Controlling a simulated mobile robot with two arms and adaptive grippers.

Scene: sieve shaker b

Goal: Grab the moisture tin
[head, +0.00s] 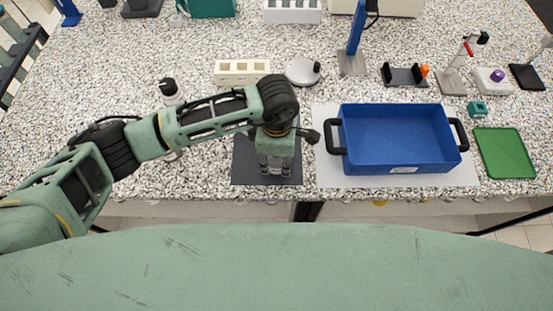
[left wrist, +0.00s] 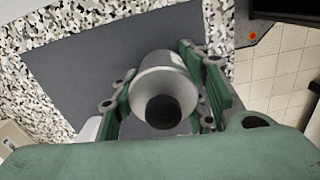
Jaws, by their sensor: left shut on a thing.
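My left gripper (head: 275,168) points down over the dark grey mat (head: 242,165) at the front edge of the bench. In the left wrist view a silvery round tin with a black knob-like end (left wrist: 165,82) sits between the green fingers, which are shut on it. I take this to be the moisture tin. In the head view it is mostly hidden by the gripper. I cannot tell whether it touches the mat (left wrist: 90,80). My right gripper is not in view.
A blue tray with black handles (head: 395,137) stands just right of the gripper on a pale sheet. A green tray (head: 505,152) lies further right.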

